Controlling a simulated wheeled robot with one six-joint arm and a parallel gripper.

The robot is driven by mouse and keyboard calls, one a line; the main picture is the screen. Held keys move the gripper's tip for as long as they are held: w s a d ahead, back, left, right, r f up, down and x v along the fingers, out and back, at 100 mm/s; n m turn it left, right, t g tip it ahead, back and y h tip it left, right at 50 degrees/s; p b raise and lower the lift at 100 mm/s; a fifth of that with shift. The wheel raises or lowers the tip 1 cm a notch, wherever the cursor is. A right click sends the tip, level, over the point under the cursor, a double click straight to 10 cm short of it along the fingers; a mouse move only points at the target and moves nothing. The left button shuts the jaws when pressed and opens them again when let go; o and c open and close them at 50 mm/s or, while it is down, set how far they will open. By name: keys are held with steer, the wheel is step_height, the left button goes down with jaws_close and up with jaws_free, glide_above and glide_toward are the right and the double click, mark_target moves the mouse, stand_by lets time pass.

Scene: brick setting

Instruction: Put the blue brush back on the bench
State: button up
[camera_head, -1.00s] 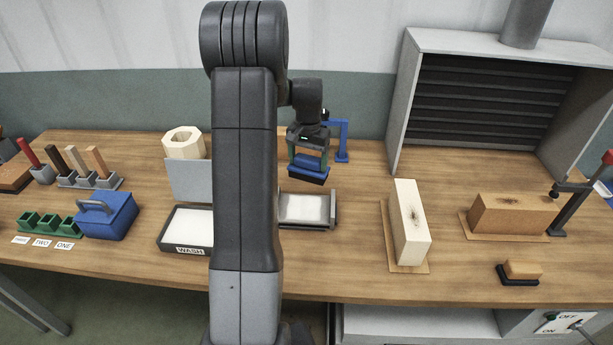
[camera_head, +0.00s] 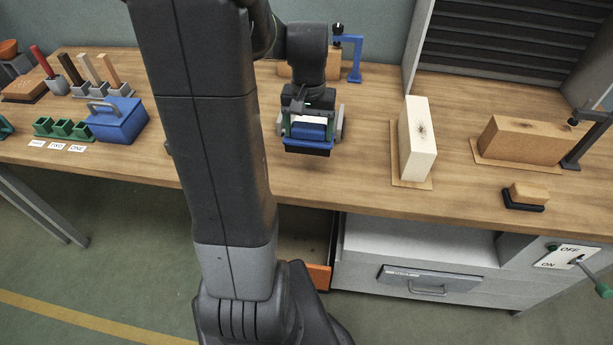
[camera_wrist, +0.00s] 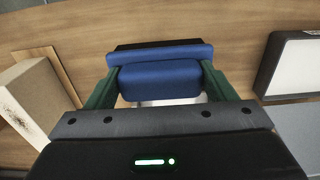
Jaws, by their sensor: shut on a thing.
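The blue brush (camera_head: 307,139) is a blue block with dark bristles underneath. In the wrist view the blue brush (camera_wrist: 160,80) sits between the two green fingers of my gripper (camera_wrist: 160,88). The wooden bench (camera_head: 365,172) lies below. I cannot tell how high the brush is above the bench.
A pale block (camera_head: 417,140) and a brown block (camera_head: 520,142) stand to the right, with a small brush-like piece (camera_head: 528,192) in front. A blue box (camera_head: 118,122) and green cups (camera_head: 62,128) are at left. An open drawer (camera_head: 318,272) is below the bench. Bench between gripper and pale block is clear.

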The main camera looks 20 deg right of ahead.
step_height(320, 180, down, 10)
steer(key=shift+r+p, duration=0.25)
steer(key=shift+p, duration=0.1)
steer(key=shift+f, duration=0.25)
steer(key=o, duration=0.9)
steer(key=shift+r, duration=0.1)
steer(key=shift+o, duration=0.2)
steer(key=shift+r, duration=0.1)
step_height(320, 180, up, 12)
steer(key=shift+r, duration=0.1)
